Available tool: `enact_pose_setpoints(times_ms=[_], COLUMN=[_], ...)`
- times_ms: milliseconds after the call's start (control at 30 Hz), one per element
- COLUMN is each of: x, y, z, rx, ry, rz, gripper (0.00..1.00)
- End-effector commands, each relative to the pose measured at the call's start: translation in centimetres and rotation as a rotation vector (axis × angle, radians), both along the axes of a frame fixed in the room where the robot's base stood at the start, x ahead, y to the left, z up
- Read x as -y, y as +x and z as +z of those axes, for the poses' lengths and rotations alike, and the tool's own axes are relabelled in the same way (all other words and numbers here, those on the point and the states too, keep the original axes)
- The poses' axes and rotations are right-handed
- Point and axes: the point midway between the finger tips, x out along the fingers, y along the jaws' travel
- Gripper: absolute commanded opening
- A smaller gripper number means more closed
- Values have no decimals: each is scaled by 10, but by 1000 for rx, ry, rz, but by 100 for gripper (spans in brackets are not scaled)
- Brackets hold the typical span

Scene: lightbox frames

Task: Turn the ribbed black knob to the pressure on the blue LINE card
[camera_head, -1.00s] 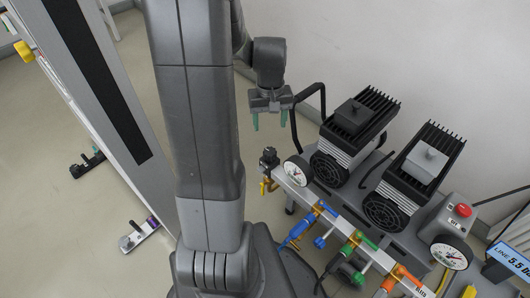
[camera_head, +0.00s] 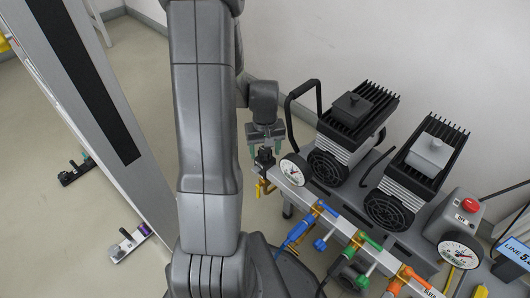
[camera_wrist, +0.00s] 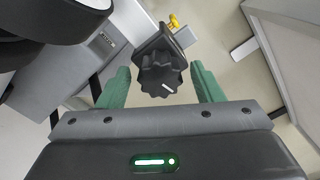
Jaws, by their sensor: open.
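The ribbed black knob (camera_wrist: 160,76) shows in the wrist view, face toward me, with a short white mark on it. My gripper (camera_wrist: 161,84) is open, with one green finger on each side of the knob and visible gaps between. In the head view my gripper (camera_head: 266,151) is above and around the knob (camera_head: 265,158) at the manifold's left end; contact cannot be told. A white dial gauge (camera_head: 294,171) sits beside the knob; its reading is too small to tell. The blue LINE card (camera_head: 513,251) is at the right edge, its number cut off by the frame.
The manifold carries blue (camera_head: 298,233), green (camera_head: 369,241) and orange (camera_head: 412,277) fittings. Two black finned pumps (camera_head: 358,106) stand behind it. A second gauge (camera_head: 459,253) and a red button (camera_head: 470,205) are at the right. A black curved handle (camera_head: 290,102) rises close to my gripper.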

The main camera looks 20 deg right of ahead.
Motion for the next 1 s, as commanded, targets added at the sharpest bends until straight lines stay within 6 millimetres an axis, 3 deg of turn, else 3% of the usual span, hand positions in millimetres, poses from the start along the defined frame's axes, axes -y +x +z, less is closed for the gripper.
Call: enact_pose_setpoints(times_ms=[333, 567, 1000], x=[0, 0, 0], y=[0, 0, 0], z=[-3, -3, -2], rx=[1, 0, 0], ry=[0, 0, 0], rz=[0, 0, 107], gripper=[58, 15, 16])
